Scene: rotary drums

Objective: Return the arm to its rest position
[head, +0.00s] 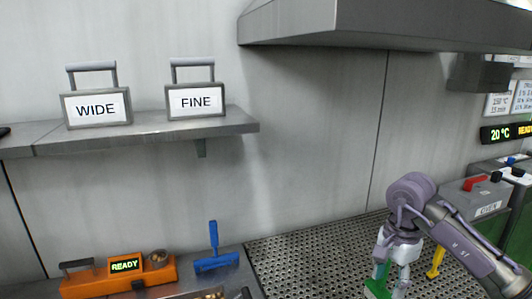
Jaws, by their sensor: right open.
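My right arm comes in from the right, bent at a purple-grey joint. My right gripper (388,288) hangs below it, pointing down over the perforated dark worktop (305,262). Its jaws are open, and I see nothing held between them. Green parts show around the fingers at the lower edge, where the tips are partly cut off. My left arm and gripper are not in view.
A yellow object (436,262) stands just right of the right gripper. A grey oven box (487,198) with a red handle is further right. An orange READY device (120,279) and blue tool (215,255) are left. A wall shelf (150,130) carries WIDE (97,108) and FINE (196,101) frames.

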